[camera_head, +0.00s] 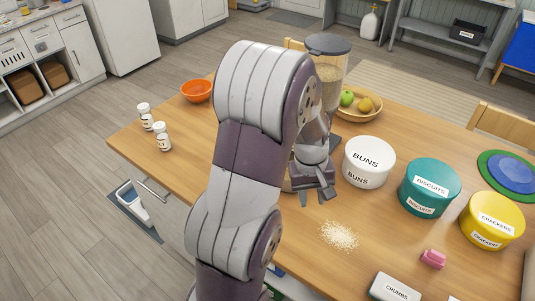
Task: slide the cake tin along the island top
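No tin with a cake label shows; part of the island top (390,255) is hidden behind my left arm. A white round tin marked BUNS (368,172), a teal one marked BISCUITS (425,172) and a yellow one marked CRACKERS (480,213) stand in a slanting row at the right. My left gripper (318,201) points down just left of the white tin, fingers apart. A sliver of something pale shows between my arm and this gripper, too hidden to identify. My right gripper is not in view.
A crumb pile (339,235), a pink block (433,258) and a CRUMBS box (395,288) lie near the front. A fruit bowl (372,115), a tall dispenser (329,75), an orange bowl (196,91), two white bottles (163,136) and a blue-green round mat (490,165) stand around.

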